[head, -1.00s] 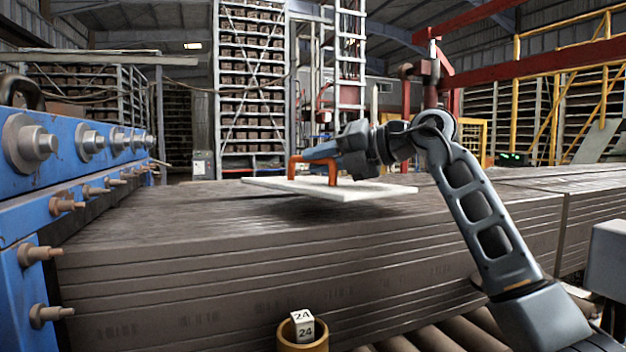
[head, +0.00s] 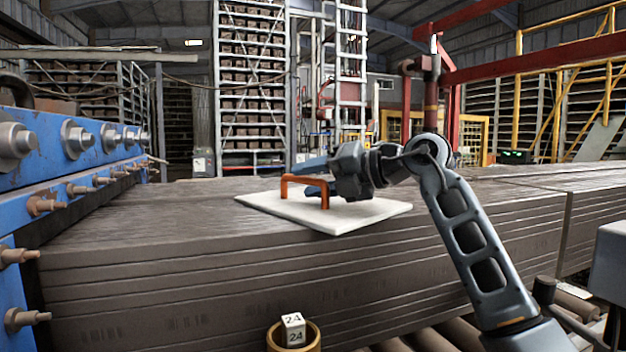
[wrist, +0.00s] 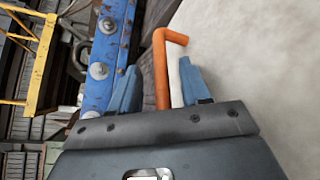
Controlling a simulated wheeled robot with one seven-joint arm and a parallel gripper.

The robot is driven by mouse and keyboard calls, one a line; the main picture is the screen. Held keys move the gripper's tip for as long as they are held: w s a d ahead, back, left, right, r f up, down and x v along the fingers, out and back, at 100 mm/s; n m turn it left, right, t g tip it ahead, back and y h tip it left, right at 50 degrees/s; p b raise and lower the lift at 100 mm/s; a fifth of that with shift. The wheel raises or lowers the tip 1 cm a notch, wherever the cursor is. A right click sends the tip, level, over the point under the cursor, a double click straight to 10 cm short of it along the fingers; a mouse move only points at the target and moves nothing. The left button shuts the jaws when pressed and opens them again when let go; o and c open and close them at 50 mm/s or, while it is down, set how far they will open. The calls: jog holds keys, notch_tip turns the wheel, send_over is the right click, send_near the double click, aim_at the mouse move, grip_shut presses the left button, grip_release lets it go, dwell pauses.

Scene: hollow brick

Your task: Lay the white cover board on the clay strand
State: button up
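The white cover board (head: 356,216) lies flat on top of the brown clay strand (head: 150,225), its front corner close to the strand's front edge. Its orange handle (head: 305,180) stands upright on it; it also shows in the wrist view (wrist: 161,75). My gripper (head: 312,178) is at the handle, coming from the right. In the wrist view its two blue fingers (wrist: 155,85) are spread, with the handle between them and gaps on both sides. The board's underside is hidden.
A blue machine (head: 70,150) with protruding bolts stands at the left end of the strand. A yellow cup (head: 293,338) with a white block marked 24 (head: 292,328) is at the front. Metal rollers (head: 428,338) run below. The strand's top is clear left of the board.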

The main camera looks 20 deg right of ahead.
aim_at(350, 210)
jog(key=shift+b+v, duration=1.05)
jog(key=shift+v, duration=2.7)
